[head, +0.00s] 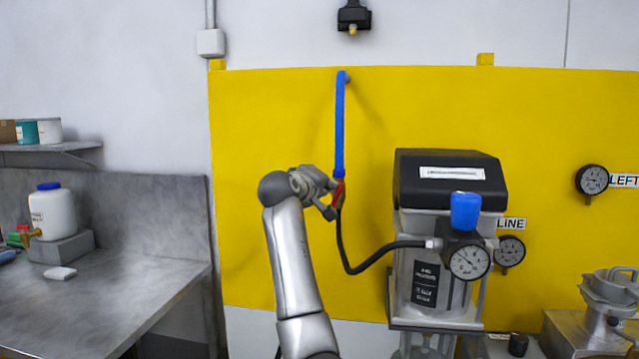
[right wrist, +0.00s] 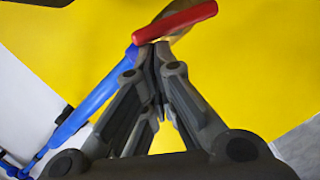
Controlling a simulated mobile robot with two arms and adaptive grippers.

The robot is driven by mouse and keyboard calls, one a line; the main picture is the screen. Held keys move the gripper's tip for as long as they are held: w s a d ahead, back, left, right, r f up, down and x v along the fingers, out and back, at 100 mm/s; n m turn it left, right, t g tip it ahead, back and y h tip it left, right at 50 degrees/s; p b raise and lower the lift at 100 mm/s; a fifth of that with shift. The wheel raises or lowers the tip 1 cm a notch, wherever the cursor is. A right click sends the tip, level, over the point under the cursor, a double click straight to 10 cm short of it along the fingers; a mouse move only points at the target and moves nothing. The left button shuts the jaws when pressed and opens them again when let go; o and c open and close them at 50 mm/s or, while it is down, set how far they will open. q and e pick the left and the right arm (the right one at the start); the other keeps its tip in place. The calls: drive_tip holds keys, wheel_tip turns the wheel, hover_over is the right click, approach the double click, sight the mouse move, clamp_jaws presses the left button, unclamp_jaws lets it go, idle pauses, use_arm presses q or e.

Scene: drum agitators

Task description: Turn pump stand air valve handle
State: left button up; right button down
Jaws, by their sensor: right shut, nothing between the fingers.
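The red valve handle (head: 338,193) sits at the lower end of the blue air pipe (head: 340,125), where the black hose begins. In the right wrist view the red handle (right wrist: 178,20) slants up to the right, with the blue pipe (right wrist: 95,101) to its left. My right gripper (head: 331,200) is at the handle and partly covers it in the head view. In the wrist view its fingertips (right wrist: 152,52) are together and empty, close to the handle's left end. I cannot tell whether they touch it. My left gripper is not in view.
The black hose (head: 347,258) runs to the pump stand (head: 430,250) with its gauge (head: 468,262) and blue knob (head: 465,211), right of my arm. A yellow wall panel (head: 270,150) is behind. A grey bench (head: 110,295) stands at left. Space left of the gripper is free.

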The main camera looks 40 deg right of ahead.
drive_tip(key=shift+s+d+r+m+y+p, duration=0.1)
drive_tip(key=shift+s+d+m+y+p, duration=0.15)
drive_tip(key=shift+m, duration=0.5)
drive_tip(key=shift+s+d+r+m+y+p, duration=0.2)
drive_tip(key=shift+s+m+y, duration=0.1)
drive_tip(key=shift+m, duration=0.5)
drive_tip(key=shift+s+d+r+m+y+p, duration=0.15)
drive_tip(key=shift+s+d+m+y, duration=0.1)
drive_tip(key=shift+m, duration=0.5)
drive_tip(key=shift+s+d+f+m+t+y, duration=0.1)
drive_tip(key=shift+s+d+m+t+y, duration=0.15)
drive_tip(key=shift+m, duration=0.45)
drive_tip(key=shift+s+d+f+m+t+y, duration=0.15)
drive_tip(key=shift+s+d+m+t, duration=0.15)
drive_tip(key=shift+m, duration=0.4)
drive_tip(key=shift+s+d+m+t+y, duration=0.2)
drive_tip(key=shift+s+m+t+y, duration=0.15)
drive_tip(key=shift+m, duration=0.55)
drive_tip(key=shift+d+f+m, duration=0.1)
drive_tip(key=shift+m, duration=0.2)
